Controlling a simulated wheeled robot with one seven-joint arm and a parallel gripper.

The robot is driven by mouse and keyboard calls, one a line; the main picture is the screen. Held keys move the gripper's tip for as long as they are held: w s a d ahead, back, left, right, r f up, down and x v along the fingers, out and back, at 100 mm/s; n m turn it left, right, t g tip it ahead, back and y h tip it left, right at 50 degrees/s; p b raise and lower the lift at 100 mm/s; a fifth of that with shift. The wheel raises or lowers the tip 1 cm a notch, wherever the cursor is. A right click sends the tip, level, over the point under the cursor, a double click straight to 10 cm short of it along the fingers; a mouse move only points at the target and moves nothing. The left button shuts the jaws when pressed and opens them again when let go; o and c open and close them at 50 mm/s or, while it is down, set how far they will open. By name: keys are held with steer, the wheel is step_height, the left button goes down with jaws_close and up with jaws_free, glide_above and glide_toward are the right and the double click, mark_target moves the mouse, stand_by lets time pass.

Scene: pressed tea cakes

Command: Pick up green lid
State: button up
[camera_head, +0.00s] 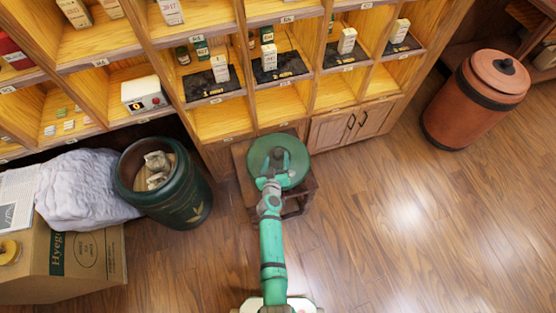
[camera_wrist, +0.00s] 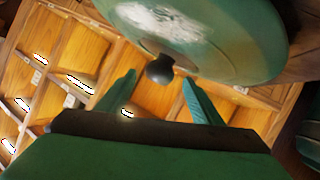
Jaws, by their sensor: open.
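The green lid (camera_head: 292,152) is round with a dark knob (camera_wrist: 160,70). It rests on a small wooden stand (camera_head: 307,187) in front of the shelves. In the wrist view the lid (camera_wrist: 235,50) fills the upper part, with a pale worn patch on its face. My gripper (camera_wrist: 160,78) is open, with one green finger on each side of the knob's line. The knob shows at the fingertips, with gaps on both sides; the depth between them is unclear. In the head view my gripper (camera_head: 270,182) overlaps the lid's near edge, and my arm hides part of the stand.
An open dark green barrel (camera_head: 190,203) with pale contents stands left of the stand. A cardboard box (camera_head: 85,262) is farther left. Wooden shelves (camera_head: 218,115) with small boxes stand behind. A terracotta lidded jar (camera_head: 455,110) is at the right. The floor on the right is clear.

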steer(key=shift+x, duration=1.2)
steer(key=shift+c, duration=0.3)
jaws_close()
steer(key=shift+r, duration=0.1)
